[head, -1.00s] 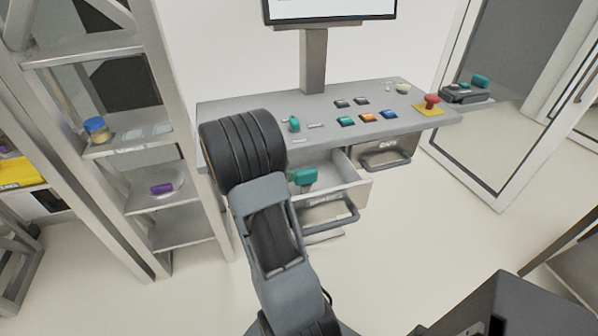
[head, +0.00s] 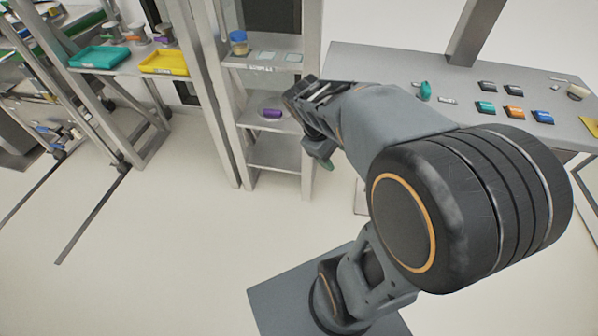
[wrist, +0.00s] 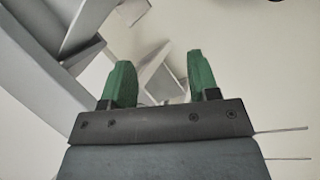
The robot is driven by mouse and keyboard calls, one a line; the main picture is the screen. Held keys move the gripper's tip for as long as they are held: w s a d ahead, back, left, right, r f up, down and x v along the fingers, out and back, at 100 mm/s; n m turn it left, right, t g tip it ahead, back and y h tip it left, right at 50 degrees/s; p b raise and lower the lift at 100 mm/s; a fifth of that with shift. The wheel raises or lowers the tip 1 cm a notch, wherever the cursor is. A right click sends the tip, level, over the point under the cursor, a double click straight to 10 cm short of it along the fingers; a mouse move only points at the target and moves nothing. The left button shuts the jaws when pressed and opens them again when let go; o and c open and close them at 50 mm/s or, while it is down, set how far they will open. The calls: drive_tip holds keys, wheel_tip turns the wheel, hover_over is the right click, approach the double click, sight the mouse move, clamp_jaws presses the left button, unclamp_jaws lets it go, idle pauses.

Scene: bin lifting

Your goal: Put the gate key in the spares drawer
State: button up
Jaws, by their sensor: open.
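My gripper (head: 322,155) hangs in front of the grey shelf unit in the head view, partly hidden by my arm. In the wrist view its two green fingers (wrist: 160,80) stand apart with nothing between them. A teal, key-like piece (head: 424,91) stands on the console top; I cannot tell whether it is the gate key. The console drawers are hidden behind my arm in the head view now, so neither the spares drawer nor its contents can be made out. A pale box-like shape shows beyond the fingers in the wrist view, too unclear to name.
The shelf unit (head: 230,110) holds a blue-lidded jar (head: 239,43) and a purple piece (head: 272,113) on a dish. A teal tray (head: 99,57) and a yellow tray (head: 164,62) lie on a bench at left. The console (head: 400,70) has several buttons. Floor at lower left is clear.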

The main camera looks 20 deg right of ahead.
drive_tip(key=s+a+m+t+y, duration=0.2)
drive_tip(key=a+m+t+y, duration=0.2)
drive_tip(key=a, duration=0.7)
drive_tip(key=shift+s+r+m+t+y, duration=0.3)
drive_tip(key=shift+s+r+t+y, duration=0.1)
drive_tip(key=shift+r, duration=0.05)
drive_tip(key=shift+d+r+p, duration=0.1)
drive_tip(key=shift+r+p, duration=0.5)
drive_tip(key=shift+r, duration=0.05)
drive_tip(key=shift+f, duration=0.15)
drive_tip(key=shift+c, duration=0.3)
